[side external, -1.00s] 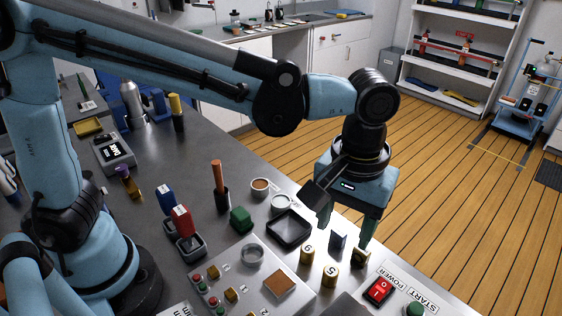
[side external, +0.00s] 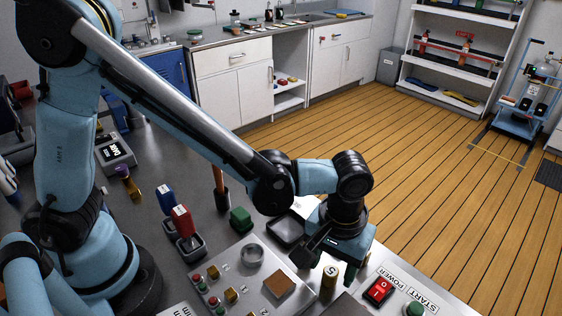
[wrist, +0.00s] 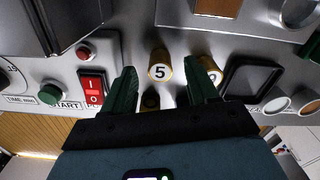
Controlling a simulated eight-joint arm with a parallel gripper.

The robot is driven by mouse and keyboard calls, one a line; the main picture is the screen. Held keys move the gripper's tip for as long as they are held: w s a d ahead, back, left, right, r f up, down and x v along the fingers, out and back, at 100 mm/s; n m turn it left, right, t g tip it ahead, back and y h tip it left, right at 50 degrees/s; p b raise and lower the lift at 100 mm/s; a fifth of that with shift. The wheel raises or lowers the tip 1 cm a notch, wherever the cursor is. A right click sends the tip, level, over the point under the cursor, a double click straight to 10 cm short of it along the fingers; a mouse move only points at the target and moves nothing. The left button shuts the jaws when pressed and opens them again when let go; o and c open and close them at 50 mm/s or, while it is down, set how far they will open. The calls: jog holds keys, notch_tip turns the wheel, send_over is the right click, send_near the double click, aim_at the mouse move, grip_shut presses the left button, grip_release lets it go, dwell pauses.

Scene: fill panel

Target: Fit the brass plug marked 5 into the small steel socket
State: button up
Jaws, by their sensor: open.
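The brass plug marked 5 (side external: 330,276) stands upright at the front of the steel work surface. In the wrist view its face (wrist: 160,72) shows just past the fingertips, between their lines. My gripper (wrist: 165,84) is open and empty, with green fingers apart. In the side view my gripper (side external: 335,272) is low, close behind this plug. Another brass plug (wrist: 210,77) is partly hidden by the right finger. A darker brass-rimmed piece (wrist: 151,102) lies between the fingers. A round steel ring (side external: 252,256) sits on the panel; I cannot tell whether it is the small socket.
The red power switch (side external: 379,290) and green start button (side external: 415,309) are right of the plug. A black square tray (side external: 286,231) is behind and left of it. A green block (side external: 241,219) and red- and blue-topped pieces stand further left.

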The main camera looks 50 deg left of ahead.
jog(key=shift+f, duration=0.35)
grip_shut()
jog(key=shift+r, duration=0.15)
